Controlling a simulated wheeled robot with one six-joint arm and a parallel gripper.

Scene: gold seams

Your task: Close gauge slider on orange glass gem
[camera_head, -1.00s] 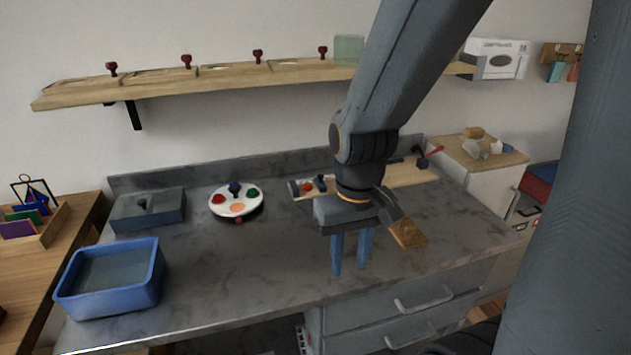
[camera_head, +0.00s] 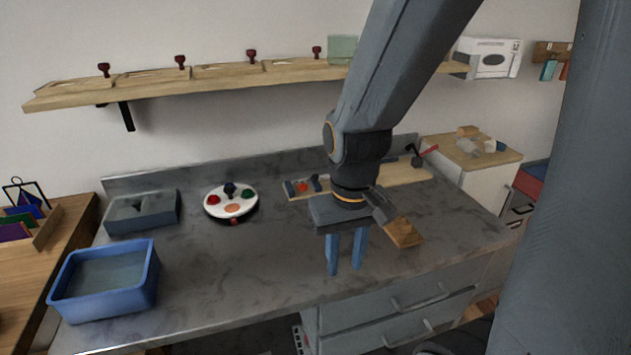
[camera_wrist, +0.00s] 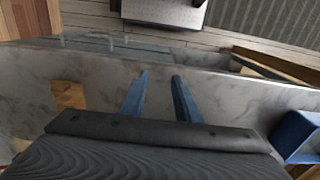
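The gauge (camera_head: 294,196) is a small pale board with dark jaw-like parts, lying toward the back of the grey counter. A small orange-red gem (camera_head: 302,187) sits on it, with a dark slider piece (camera_head: 315,181) at its right. Whether the slider touches the gem is too small to tell. My gripper (camera_head: 345,271) points down over the counter, in front and to the right of the gauge. Its two blue fingers are apart with nothing between them; the wrist view shows this gap too (camera_wrist: 160,75). The gauge cannot be made out in the wrist view.
A white round palette (camera_head: 231,208) with coloured gems stands left of the gauge. A grey box (camera_head: 155,220) and a blue tub (camera_head: 115,303) are farther left. A wooden block (camera_head: 404,233) is right of my gripper. The counter's middle front is clear.

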